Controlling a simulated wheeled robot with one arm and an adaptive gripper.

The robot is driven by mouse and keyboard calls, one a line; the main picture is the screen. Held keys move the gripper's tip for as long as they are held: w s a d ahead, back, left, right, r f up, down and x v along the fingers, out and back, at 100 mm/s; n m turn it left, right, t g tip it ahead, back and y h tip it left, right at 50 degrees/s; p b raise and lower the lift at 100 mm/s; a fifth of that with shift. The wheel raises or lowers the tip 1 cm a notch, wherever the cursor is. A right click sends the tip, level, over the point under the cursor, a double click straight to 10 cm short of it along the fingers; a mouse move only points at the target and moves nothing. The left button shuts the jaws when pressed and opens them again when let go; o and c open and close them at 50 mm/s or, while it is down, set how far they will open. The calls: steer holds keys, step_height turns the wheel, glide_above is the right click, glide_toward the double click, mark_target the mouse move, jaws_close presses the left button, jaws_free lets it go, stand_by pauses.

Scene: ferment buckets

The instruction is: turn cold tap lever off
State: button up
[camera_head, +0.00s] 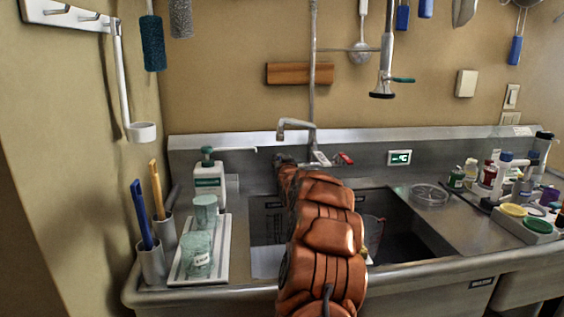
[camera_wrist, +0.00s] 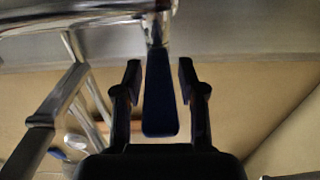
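The cold tap lever (camera_wrist: 160,98), dark blue, hangs from the chrome tap body (camera_wrist: 95,14) in the wrist view. My gripper (camera_wrist: 160,78) is open, with one finger on each side of the lever and a visible gap to both. In the head view my gripper (camera_head: 284,160) is at the back of the sink, left of the tap base. The tap spout (camera_head: 297,124) and the red lever (camera_head: 345,158) show there. The blue lever is hidden behind my gripper and arm in that view.
My arm crosses the steel sink (camera_head: 400,235). A soap bottle (camera_head: 208,175) and a white tray (camera_head: 218,262) with cups stand left of it. A clear dish (camera_head: 430,195) and several small bottles stand right. A wooden strip (camera_head: 298,74) is on the wall above.

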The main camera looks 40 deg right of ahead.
steer(key=shift+o, duration=0.5)
steer(key=shift+s+d+f, duration=0.1)
steer(key=shift+v, duration=0.95)
steer(key=v, duration=1)
